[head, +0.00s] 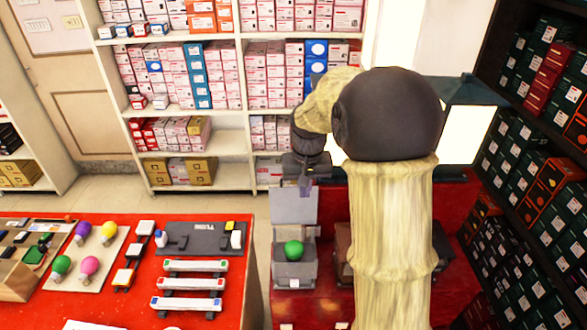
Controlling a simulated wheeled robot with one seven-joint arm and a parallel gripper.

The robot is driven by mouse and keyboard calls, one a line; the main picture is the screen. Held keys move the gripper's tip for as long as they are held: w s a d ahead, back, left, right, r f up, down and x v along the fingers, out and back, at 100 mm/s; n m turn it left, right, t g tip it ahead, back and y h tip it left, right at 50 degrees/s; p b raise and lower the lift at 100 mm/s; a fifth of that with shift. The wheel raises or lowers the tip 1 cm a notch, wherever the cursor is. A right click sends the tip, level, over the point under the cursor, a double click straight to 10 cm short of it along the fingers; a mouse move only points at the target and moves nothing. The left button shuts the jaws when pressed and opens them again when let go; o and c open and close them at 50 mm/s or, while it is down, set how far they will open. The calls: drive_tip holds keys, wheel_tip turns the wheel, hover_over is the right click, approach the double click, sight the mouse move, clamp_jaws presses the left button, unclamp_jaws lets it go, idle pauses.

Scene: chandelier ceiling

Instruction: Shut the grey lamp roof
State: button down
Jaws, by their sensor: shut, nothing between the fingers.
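A small grey box-shaped lamp (295,276) stands on the red surface in the lower middle of the head view. Its grey roof (292,208) stands raised at the far side, like an open lid. A green ball or bulb (293,250) sits in the open top. My gripper (306,192) points down by the roof's upper right edge and looks shut and empty. I cannot tell whether it touches the roof. My arm hides what lies right of the lamp.
A brown object (344,240) shows beside the lamp, partly behind my arm. A red table (238,300) at left holds coloured bulbs (90,265) and white bars (190,285). Shelves of boxes (265,120) stand behind. A large dark-roofed lantern (465,125) glows at right.

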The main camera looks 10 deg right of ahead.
drive_tip(key=w+r, duration=0.2)
drive_tip(key=w, duration=0.6)
drive_tip(key=w+r+m+g, duration=0.1)
drive_tip(key=w+r, duration=0.2)
drive_tip(key=w, duration=0.5)
drive_tip(key=shift+d+p, duration=0.25)
drive_tip(key=shift+p, duration=0.15)
drive_tip(key=shift+f, duration=0.15)
drive_tip(key=s+f+p, duration=0.4)
drive_tip(key=f, duration=0.4)
drive_tip(key=shift+a+f, duration=0.15)
drive_tip(key=shift+a, duration=0.2)
drive_tip(key=shift+s+a+f+b, duration=0.1)
drive_tip(key=shift+s+a+b, duration=0.1)
drive_tip(key=shift+b, duration=0.45)
